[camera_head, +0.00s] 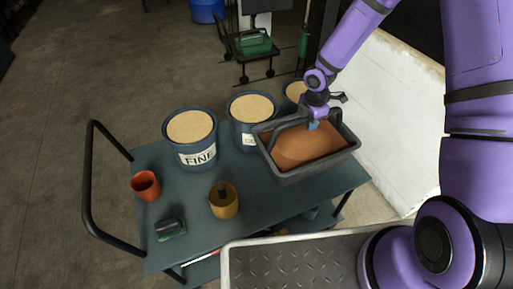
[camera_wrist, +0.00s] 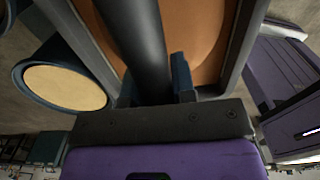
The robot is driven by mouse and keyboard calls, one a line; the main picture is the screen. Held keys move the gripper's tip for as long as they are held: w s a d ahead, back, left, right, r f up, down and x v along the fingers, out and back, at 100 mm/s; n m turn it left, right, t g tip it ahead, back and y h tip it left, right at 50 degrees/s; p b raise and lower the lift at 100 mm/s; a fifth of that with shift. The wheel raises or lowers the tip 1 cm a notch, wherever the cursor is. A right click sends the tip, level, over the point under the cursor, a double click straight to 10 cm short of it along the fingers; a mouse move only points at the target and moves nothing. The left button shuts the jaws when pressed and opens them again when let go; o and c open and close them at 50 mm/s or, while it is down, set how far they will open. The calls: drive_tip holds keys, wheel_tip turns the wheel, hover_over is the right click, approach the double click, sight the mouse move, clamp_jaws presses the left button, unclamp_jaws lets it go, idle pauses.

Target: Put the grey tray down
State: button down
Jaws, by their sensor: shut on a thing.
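The grey tray (camera_head: 322,169) is a dark open box with a brown mound inside and a bar handle arching over it. In the head view it is at the right end of the blue-grey cart top (camera_head: 271,211). I cannot tell whether its base touches the cart. My gripper (camera_head: 313,124) is shut on the tray's handle from above. In the wrist view the dark handle (camera_wrist: 137,40) runs between the blue fingertips (camera_wrist: 160,84), and the tray's wall (camera_wrist: 80,45) and brown contents show behind it.
Blue buckets with tan tops, one labelled FINE (camera_head: 197,155), stand along the cart's far side. An orange cup (camera_head: 146,185), a yellow cup (camera_head: 223,205) and a green-black block (camera_head: 170,229) stand at its left and front. The cart's middle front is clear.

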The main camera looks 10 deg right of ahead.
drive_tip(key=shift+w+f, duration=0.1)
drive_tip(key=shift+f, duration=4.85)
drive_tip(key=c, duration=0.9)
unclamp_jaws()
drive_tip(key=shift+f, duration=0.1)
drive_tip(key=shift+c, duration=0.2)
